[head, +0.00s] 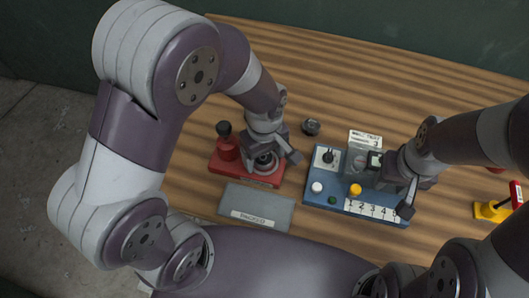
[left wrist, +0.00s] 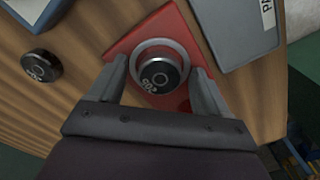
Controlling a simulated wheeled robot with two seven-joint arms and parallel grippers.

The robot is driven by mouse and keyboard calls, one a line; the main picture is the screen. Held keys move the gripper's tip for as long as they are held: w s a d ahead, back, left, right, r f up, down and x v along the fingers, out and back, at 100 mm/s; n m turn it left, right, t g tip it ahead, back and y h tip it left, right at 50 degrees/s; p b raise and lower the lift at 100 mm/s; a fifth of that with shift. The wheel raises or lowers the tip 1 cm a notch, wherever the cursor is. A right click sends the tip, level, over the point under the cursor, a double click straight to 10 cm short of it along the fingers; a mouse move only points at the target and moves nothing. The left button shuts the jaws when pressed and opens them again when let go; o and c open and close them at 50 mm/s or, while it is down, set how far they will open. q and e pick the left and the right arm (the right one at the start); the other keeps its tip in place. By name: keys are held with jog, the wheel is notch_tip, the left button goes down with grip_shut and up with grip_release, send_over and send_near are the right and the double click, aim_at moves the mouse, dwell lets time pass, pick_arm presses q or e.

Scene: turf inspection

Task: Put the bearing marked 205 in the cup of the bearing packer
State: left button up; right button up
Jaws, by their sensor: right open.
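The red bearing packer (head: 230,168) stands on the wooden table, with its cup under my left gripper (head: 271,160). In the left wrist view a dark bearing (left wrist: 160,73) sits inside the pale ring of the cup (left wrist: 141,50). Its marking is upside down and looks like 205, but is blurred. My left gripper (left wrist: 158,75) is open, a finger on each side of the cup, with gaps to the bearing. Another dark bearing (head: 311,127) lies on the table; its marking is not readable. My right gripper (head: 386,185) is open over the blue panel.
A grey tray (head: 274,201) labelled PACKED lies in front of the packer. The blue panel (head: 322,174) with knobs and a numbered strip is to the right, a white card (head: 365,138) behind it. A yellow and red object (head: 490,211) stands far right. The back table is clear.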

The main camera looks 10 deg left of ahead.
aim_at(264, 158)
pick_arm(q)
notch_tip(264, 158, up, 12)
jog(key=p, duration=0.1)
jog(key=shift+r, duration=0.2)
pick_arm(e)
jog(key=shift+r, duration=0.65)
dwell(1.6)
